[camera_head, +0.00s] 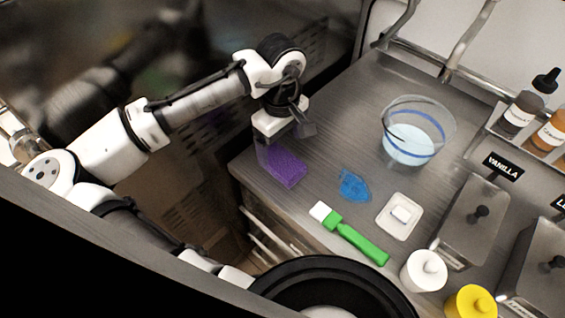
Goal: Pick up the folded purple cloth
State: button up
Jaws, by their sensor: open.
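The folded purple cloth (286,168) lies on the grey counter (335,113), close to its left front corner. My gripper (268,158) points down from above at the cloth's left end. I cannot tell whether the fingers touch the cloth or the counter. The gripper body hides a little of the area behind the cloth.
Right of the cloth lie a blue item (354,186), a green-handled brush (352,237) and a white dish (399,215). A clear bowl (417,130) with a blue stripe stands farther back. Lidded metal tubs (471,219) and bottles (521,112) fill the right side.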

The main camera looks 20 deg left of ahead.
jog(key=shift+s+d+f+b, duration=0.1)
jog(key=shift+d+f+b, duration=0.05)
jog(key=shift+f+b, duration=2.8)
jog(key=shift+f+p, duration=0.2)
jog(key=shift+p, duration=0.15)
jog(key=c, duration=1.1)
jog(key=shift+o, duration=0.2)
jog(key=shift+r, duration=0.1)
notch_tip(320, 180, up, 20)
jog(key=b, duration=0.2)
